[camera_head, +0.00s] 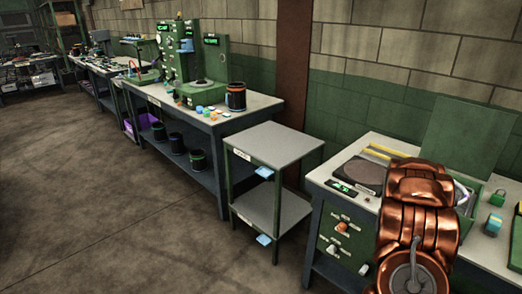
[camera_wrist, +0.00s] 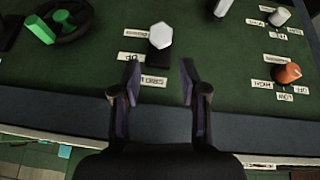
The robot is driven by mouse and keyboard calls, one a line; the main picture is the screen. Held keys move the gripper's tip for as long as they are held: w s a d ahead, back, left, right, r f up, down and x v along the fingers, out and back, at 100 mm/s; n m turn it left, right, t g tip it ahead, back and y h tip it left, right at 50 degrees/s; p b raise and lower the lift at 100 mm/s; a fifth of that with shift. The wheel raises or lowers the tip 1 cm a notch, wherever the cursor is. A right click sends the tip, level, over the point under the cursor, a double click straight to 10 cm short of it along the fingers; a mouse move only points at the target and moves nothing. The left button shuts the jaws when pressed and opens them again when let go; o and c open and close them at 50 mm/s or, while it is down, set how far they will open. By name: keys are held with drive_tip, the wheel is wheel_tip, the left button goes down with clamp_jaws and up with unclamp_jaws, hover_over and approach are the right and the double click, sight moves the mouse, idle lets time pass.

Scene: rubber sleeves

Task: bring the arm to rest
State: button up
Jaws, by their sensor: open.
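My copper-coloured arm (camera_head: 418,215) stands at the right of the head view, in front of the right bench. My gripper is not clearly visible in that view. In the wrist view my gripper (camera_wrist: 158,80) has its two dark fingers spread apart with nothing between them. Beyond the fingertips is a dark green panel (camera_wrist: 225,75) with a white hexagonal knob (camera_wrist: 160,36) just past the gap. I cannot tell whether the fingers touch the panel.
An orange knob (camera_wrist: 287,73), a white knob (camera_wrist: 280,16) and a black handwheel with a green grip (camera_wrist: 40,28) are on the panel. A grey two-level stand (camera_head: 275,143) is left of the right bench (camera_head: 330,188). Open floor (camera_head: 120,220) lies at the left.

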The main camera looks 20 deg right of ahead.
drive_tip(key=w+a+r+n+t+y, duration=0.1)
drive_tip(key=w+a+r, duration=0.4)
drive_tip(key=a, duration=0.2)
drive_tip(key=w+a+r+n+t+y, duration=0.15)
drive_tip(key=w+a+r, duration=0.25)
drive_tip(key=a, duration=0.4)
drive_tip(key=a+r+n+y, duration=0.1)
drive_tip(key=a+r, duration=0.2)
drive_tip(key=a, duration=0.3)
drive_tip(key=a+r+n+g+y, duration=0.1)
drive_tip(key=a+r+n, duration=0.15)
drive_tip(key=a, duration=0.45)
drive_tip(key=a+r+y, duration=0.1)
drive_tip(key=a+r, duration=0.3)
drive_tip(key=a, duration=0.2)
drive_tip(key=s+a+r+n+g+y, duration=0.1)
drive_tip(key=s+a+r+n+g, duration=0.3)
drive_tip(key=s+a, duration=0.65)
drive_tip(key=s+a+r+n, duration=0.1)
drive_tip(key=s+a+r, duration=0.1)
drive_tip(key=s, duration=0.4)
drive_tip(key=s+a+r+n, duration=0.1)
drive_tip(key=s+a+r, duration=0.2)
drive_tip(key=s+a, duration=0.2)
drive_tip(key=shift+s+g+h, duration=0.35)
drive_tip(key=shift+s+h, duration=0.1)
drive_tip(key=shift+s, duration=0.65)
drive_tip(key=shift+d, duration=0.2)
